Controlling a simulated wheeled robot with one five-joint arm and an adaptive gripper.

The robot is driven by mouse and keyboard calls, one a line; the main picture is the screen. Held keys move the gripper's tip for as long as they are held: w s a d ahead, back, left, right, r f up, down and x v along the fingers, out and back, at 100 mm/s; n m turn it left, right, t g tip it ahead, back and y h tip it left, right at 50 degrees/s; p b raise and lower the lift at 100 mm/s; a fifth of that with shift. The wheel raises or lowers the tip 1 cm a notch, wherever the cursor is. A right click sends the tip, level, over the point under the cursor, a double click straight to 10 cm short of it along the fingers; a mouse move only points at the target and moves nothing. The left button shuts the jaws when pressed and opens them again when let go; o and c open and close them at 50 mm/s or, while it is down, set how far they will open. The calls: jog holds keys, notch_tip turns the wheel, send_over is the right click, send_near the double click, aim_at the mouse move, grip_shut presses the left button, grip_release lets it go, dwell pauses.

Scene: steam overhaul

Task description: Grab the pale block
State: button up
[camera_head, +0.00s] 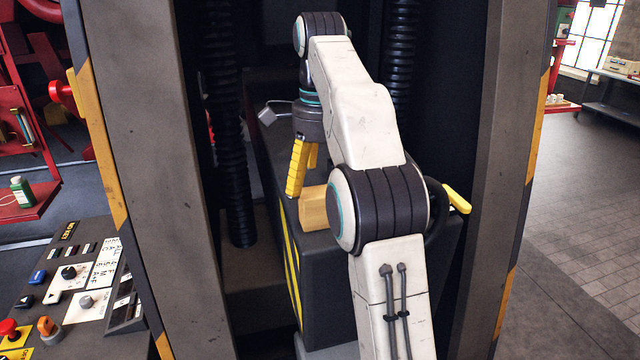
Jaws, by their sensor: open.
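The pale block (314,208) is a tan, wood-coloured piece on top of a dark box in the middle of the view. Its right side is hidden behind my arm's elbow joint. My gripper (301,180) has yellow fingers pointing down, just behind and slightly left of the block. The fingers are open with nothing seen between them. The near finger looks close to the block's upper left; I cannot tell whether they touch.
The dark box (325,262) has a yellow-striped edge and stands between two grey pillars, left (150,130) and right (497,180). A black ribbed hose (226,130) hangs left of my gripper. A control panel (75,285) is at lower left. Open floor (580,190) lies at right.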

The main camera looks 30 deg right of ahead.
aim_at(321, 228)
jog(key=shift+f, duration=3.6)
jog(key=c, duration=1.4)
jog(key=shift+o, duration=0.2)
jog(key=shift+s, duration=0.15)
